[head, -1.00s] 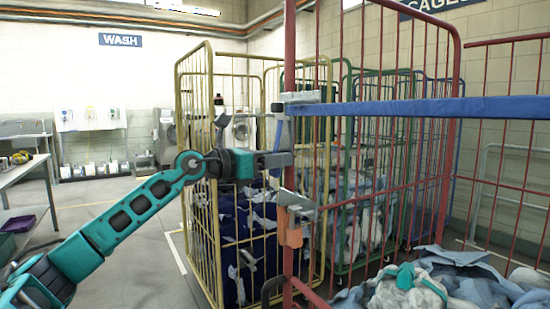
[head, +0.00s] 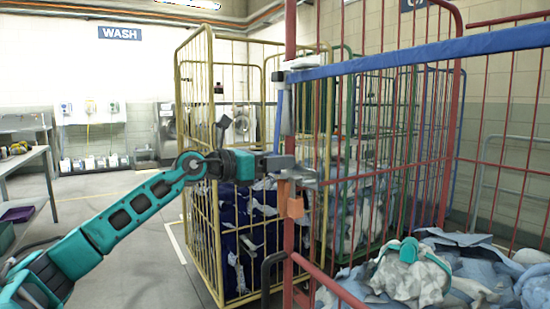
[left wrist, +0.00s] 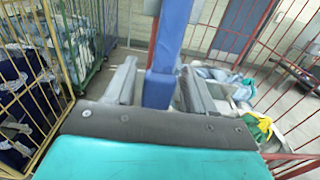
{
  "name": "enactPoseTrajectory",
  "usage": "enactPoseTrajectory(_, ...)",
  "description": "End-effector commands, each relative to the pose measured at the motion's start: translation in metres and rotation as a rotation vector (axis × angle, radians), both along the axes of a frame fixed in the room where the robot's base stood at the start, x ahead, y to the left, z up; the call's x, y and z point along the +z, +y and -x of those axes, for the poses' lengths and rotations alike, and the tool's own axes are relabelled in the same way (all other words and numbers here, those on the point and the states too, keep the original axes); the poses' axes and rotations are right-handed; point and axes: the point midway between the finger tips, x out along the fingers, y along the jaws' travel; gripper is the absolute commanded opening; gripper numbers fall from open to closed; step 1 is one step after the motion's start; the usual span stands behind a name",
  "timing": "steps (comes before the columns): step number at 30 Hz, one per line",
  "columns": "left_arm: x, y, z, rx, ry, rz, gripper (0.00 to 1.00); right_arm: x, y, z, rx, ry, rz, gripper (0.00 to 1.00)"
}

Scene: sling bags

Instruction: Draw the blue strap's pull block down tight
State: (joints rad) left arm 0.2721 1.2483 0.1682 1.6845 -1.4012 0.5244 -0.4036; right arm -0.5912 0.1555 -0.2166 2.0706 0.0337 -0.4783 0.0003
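The blue strap (head: 420,55) runs across the red cage's open side to a grey buckle (head: 300,74) on the front post. Its blue tail (head: 278,115) hangs from there down to my left gripper (head: 283,163). In the left wrist view the strap (left wrist: 170,40) comes down between the two fingers, and its darker blue pull block (left wrist: 158,90) sits between them. In the head view the block is hidden by the gripper. My right gripper is not in view.
A metal bracket (head: 302,178) and an orange block (head: 294,206) are on the red post just below my gripper. A yellow cage (head: 188,150) stands close behind. Laundry (head: 470,275) fills the red cage.

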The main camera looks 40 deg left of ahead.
Motion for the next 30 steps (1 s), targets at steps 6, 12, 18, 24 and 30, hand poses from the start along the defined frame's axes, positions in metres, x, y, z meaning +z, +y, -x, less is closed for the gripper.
enactPoseTrajectory(6, 0.004, 0.001, 0.000, 0.002, -0.008, -0.001, 0.60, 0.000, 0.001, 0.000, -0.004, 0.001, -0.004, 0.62)
enactPoseTrajectory(12, 0.004, 0.002, 0.003, 0.004, -0.010, 0.000, 0.60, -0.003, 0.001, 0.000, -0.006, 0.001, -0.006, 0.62)
enactPoseTrajectory(18, 0.000, 0.006, 0.016, 0.004, -0.007, 0.000, 0.60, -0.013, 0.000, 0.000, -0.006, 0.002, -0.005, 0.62)
enactPoseTrajectory(24, 0.002, 0.010, 0.035, 0.000, -0.010, 0.002, 0.60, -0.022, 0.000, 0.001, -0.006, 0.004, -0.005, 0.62)
enactPoseTrajectory(30, 0.003, 0.017, 0.057, 0.002, -0.010, 0.002, 0.60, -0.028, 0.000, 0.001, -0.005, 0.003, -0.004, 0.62)
